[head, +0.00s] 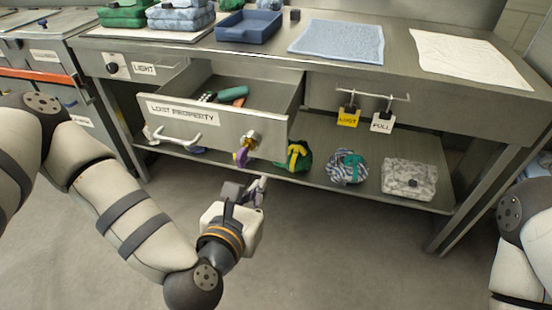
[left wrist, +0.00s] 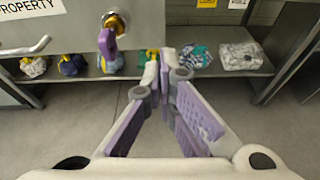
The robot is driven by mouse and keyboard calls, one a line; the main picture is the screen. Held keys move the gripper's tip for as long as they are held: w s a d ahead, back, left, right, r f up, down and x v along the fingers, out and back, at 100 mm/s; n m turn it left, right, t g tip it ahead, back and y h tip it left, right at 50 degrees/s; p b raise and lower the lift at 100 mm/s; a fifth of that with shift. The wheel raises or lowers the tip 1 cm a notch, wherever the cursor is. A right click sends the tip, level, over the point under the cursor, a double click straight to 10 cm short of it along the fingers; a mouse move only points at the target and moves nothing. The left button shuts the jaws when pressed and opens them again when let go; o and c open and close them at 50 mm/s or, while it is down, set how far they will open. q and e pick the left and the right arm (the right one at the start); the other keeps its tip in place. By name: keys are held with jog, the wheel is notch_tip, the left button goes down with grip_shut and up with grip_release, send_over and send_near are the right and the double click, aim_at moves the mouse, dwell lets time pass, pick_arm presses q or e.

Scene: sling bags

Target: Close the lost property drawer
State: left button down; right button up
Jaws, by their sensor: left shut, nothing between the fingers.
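The lost property drawer (head: 192,118) stands pulled out under the table top, with a labelled front, a white bar handle (head: 180,137) and a brass lock (head: 251,140) holding a purple-tagged key (head: 242,156). A green item and other small things lie inside it. In the left wrist view the drawer front (left wrist: 75,22) is at the upper left, with the purple key tag (left wrist: 107,42) hanging from its lock. My left gripper (head: 258,190) is shut and empty, in front of and below the drawer front, apart from it. My right gripper is out of view; only part of the right arm shows.
The lower shelf (head: 330,188) holds a green-yellow bag (head: 298,156), a striped bundle (head: 347,167) and a grey patterned bag (head: 410,178). Tags hang from a rail (head: 372,96). A blue tray (head: 248,27) and cloths lie on top. Floor in front is clear.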

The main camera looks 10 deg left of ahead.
pick_arm(q)
send_near(281, 147)
jog(key=w+f, duration=0.1)
jog(key=f, duration=0.1)
jog(key=shift+w+d+b, duration=0.15)
jog(key=shift+w, duration=1.05)
jog(key=shift+w+d+b, duration=0.15)
jog(key=shift+w, duration=1.1)
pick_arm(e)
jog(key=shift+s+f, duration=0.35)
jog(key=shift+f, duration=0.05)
